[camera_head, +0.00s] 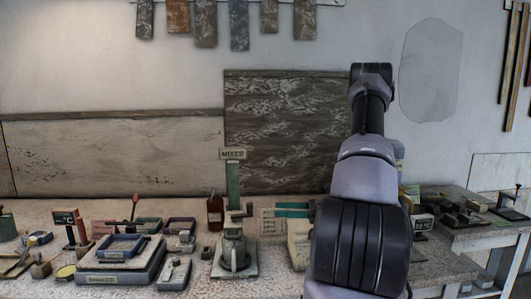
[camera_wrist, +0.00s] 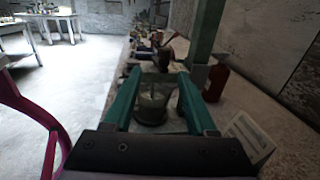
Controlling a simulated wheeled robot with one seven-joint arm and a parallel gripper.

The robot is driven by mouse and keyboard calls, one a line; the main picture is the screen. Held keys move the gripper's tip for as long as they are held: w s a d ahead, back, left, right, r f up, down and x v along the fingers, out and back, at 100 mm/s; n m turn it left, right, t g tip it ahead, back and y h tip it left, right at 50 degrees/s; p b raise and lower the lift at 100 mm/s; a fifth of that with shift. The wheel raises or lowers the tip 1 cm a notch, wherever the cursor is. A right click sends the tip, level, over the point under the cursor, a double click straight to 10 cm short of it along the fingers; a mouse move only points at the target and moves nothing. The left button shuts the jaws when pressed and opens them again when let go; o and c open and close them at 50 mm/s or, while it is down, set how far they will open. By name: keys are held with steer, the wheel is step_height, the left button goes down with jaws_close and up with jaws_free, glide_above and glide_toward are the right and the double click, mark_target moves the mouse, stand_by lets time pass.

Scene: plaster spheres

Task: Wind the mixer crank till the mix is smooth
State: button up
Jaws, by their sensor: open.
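The mixer (camera_head: 234,183) stands mid-bench in the head view, a green post under a "MIXER" sign. A grey pot (camera_head: 234,250) sits on its pale base. A small dark crank part (camera_head: 243,212) juts from the right side of the post. My gripper (camera_head: 277,210) is open, with teal fingers pointing left and their tips a little right of the crank. In the wrist view, the pot (camera_wrist: 152,108) shows below and between the fingers of my gripper (camera_wrist: 159,72). The green post (camera_wrist: 205,35) rises beyond the right finger. The mix inside the pot cannot be made out.
A dark red bottle (camera_head: 215,212) stands just left of the post. Trays (camera_head: 122,246) and small tools crowd the bench at left. My arm hides part of the bench at right.

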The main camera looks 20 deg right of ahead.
steer(key=s+a+r+n+g+h, duration=0.1)
steer(key=s+a+r+n+h, duration=0.3)
steer(key=r, duration=0.3)
steer(key=s+a+r+n+g+h, duration=0.2)
steer(key=s+a+r+n+h, duration=0.1)
steer(key=r+n, duration=0.4)
steer(key=s+a+r+n+g+h, duration=0.1)
steer(key=s+a+r+n+h, duration=0.3)
steer(key=r, duration=0.4)
steer(key=shift+s+a+r+n+g+h, duration=0.3)
steer(key=shift+s+n+h, duration=0.4)
steer(key=shift+n+h, duration=0.4)
steer(key=shift+w+f, duration=0.1)
